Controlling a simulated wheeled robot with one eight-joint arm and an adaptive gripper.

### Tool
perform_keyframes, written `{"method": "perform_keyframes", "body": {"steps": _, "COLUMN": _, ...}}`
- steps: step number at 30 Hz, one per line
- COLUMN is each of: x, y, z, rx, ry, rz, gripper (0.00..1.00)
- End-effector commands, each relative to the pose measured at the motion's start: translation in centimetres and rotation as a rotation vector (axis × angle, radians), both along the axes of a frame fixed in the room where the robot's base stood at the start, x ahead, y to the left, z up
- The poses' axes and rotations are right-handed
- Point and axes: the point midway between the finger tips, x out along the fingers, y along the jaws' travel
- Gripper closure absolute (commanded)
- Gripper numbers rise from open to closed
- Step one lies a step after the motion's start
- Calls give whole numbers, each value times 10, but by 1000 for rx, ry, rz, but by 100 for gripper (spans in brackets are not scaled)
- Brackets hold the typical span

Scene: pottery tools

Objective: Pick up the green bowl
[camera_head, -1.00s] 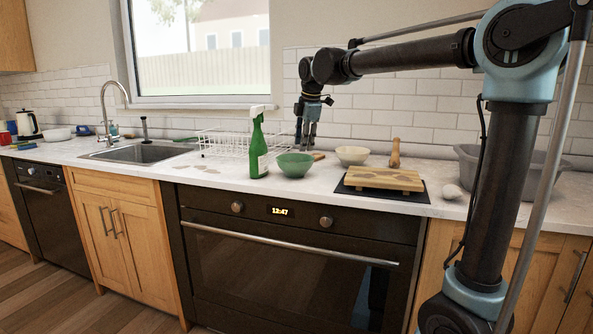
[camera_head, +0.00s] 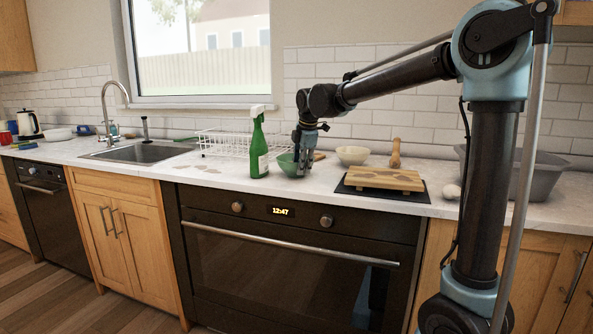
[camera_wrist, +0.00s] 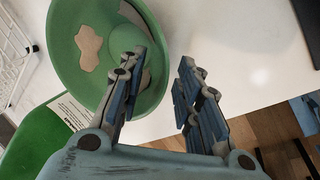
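The green bowl (camera_head: 286,163) stands on the counter just right of a green spray bottle. My gripper (camera_head: 303,172) is low at the bowl's right side and hides part of it in the head view. In the wrist view the bowl (camera_wrist: 110,22) fills the upper left, with beige patches inside. My gripper (camera_wrist: 162,95) is open there. Its left finger is over the bowl's inside and its right finger is outside, over the white counter. The bowl's right rim lies between the fingers, with a gap to the right finger.
The spray bottle (camera_head: 259,155) stands close left of the bowl, before a white wire dish rack (camera_head: 225,143). A cream bowl (camera_head: 352,155) is behind to the right. A wooden board (camera_head: 384,179) on a dark mat and a grey tub (camera_head: 540,178) are further right.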

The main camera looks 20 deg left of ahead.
Motion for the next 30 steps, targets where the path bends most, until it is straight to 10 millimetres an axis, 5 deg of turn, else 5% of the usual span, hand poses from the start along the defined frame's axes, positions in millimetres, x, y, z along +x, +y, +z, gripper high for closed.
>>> {"method": "perform_keyframes", "body": {"steps": 4, "x": 0, "y": -1, "z": 0, "rx": 0, "ry": 0, "rz": -1, "gripper": 69}}
{"method": "perform_keyframes", "body": {"steps": 9, "x": 0, "y": -1, "z": 0, "rx": 0, "ry": 0, "rz": -1, "gripper": 100}}
{"method": "perform_keyframes", "body": {"steps": 22, "x": 0, "y": -1, "z": 4, "rx": 0, "ry": 0, "rz": -1, "gripper": 100}}
{"method": "perform_keyframes", "body": {"steps": 30, "x": 0, "y": -1, "z": 43, "rx": 0, "ry": 0, "rz": -1, "gripper": 100}}
